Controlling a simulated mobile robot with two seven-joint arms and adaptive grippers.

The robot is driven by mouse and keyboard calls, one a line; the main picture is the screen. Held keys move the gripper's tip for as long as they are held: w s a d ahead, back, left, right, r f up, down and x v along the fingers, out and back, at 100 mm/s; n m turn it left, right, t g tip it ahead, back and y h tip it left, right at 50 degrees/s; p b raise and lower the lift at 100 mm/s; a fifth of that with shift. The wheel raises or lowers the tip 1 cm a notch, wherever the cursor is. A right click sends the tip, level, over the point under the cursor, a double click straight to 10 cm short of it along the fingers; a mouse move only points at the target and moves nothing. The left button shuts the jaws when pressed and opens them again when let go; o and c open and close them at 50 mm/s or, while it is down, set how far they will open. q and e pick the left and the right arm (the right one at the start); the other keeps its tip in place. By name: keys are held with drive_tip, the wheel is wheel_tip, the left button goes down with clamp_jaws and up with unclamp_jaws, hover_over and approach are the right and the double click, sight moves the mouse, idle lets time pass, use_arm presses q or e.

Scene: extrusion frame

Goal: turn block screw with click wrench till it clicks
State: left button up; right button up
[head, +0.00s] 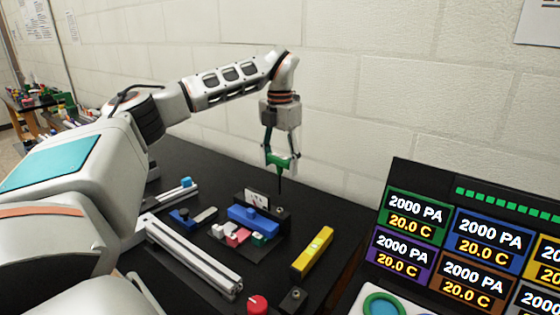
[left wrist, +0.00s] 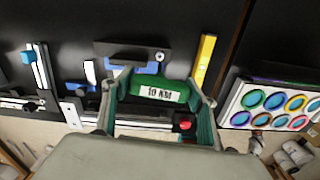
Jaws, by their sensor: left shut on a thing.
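My left gripper (head: 281,160) is shut on the green handle of the click wrench (head: 280,170). The wrench hangs upright, and its thin dark shaft points down above the table. In the left wrist view the green wrench (left wrist: 158,92) sits between the fingers of my left gripper (left wrist: 160,98) and carries a "10 NM" label. A black block (head: 283,216) stands below the shaft; a small round screw head (head: 279,210) seems to show on its top. The shaft tip looks just above it, but contact cannot be told. The screw also shows in the left wrist view (left wrist: 160,57).
A blue piece (head: 253,220) and several small coloured blocks lie by the black block. A yellow level (head: 312,253) lies to the right. Aluminium extrusions (head: 195,258) lie to the left. A red knob (head: 257,304) is in front, and a display panel (head: 470,235) stands at right.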

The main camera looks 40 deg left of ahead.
sight(280, 189)
use_arm(q)
drive_tip(key=shift+f, duration=2.65)
drive_tip(key=shift+f, duration=0.65)
drive_tip(key=shift+m, duration=0.8)
drive_tip(key=shift+m, duration=0.8)
drive_tip(key=shift+m, duration=0.7)
